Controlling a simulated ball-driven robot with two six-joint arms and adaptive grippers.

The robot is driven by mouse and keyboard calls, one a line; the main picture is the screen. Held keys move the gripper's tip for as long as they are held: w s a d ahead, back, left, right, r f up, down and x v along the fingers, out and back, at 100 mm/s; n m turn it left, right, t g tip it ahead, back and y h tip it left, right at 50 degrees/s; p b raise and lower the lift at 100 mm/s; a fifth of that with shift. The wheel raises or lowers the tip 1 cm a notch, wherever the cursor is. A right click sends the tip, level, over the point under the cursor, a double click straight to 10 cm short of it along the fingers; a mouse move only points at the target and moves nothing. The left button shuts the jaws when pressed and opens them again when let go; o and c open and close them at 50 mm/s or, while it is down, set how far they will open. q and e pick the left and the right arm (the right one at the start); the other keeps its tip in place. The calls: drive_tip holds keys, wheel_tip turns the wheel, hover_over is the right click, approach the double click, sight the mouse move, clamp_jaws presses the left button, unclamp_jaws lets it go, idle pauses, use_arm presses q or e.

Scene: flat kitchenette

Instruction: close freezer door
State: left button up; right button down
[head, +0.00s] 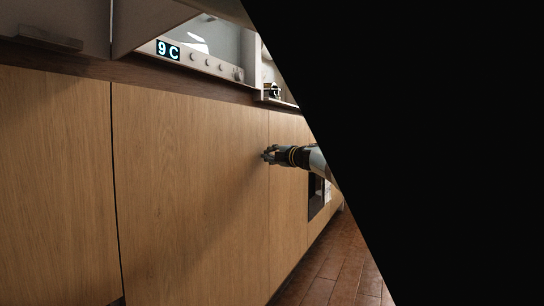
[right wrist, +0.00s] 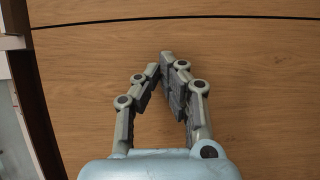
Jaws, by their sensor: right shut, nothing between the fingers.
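Wooden front panels fill the head view; the wide middle panel (head: 190,170) has dark seams on both sides. I cannot tell for certain which panel is the freezer door. The panels look flush, with no clear open gap. My right gripper (head: 265,154) is in front of the panels, by the seam at the middle panel's right edge. In the right wrist view, the right gripper (right wrist: 160,62) has its fingertips together and empty, pointing at a wooden surface (right wrist: 260,80); contact is unclear. A dark seam runs beyond the tips. My left gripper is not in view.
A dark opening (head: 315,195) shows low beyond my right arm. Brown floor tiles (head: 330,275) are clear. A large black area hides the right side.

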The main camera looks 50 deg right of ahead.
drive_tip(key=s+a, duration=0.1)
drive_tip(key=s, duration=0.6)
drive_tip(key=shift+s+a, duration=0.15)
drive_tip(key=shift+a, duration=0.05)
drive_tip(key=shift+f, duration=0.1)
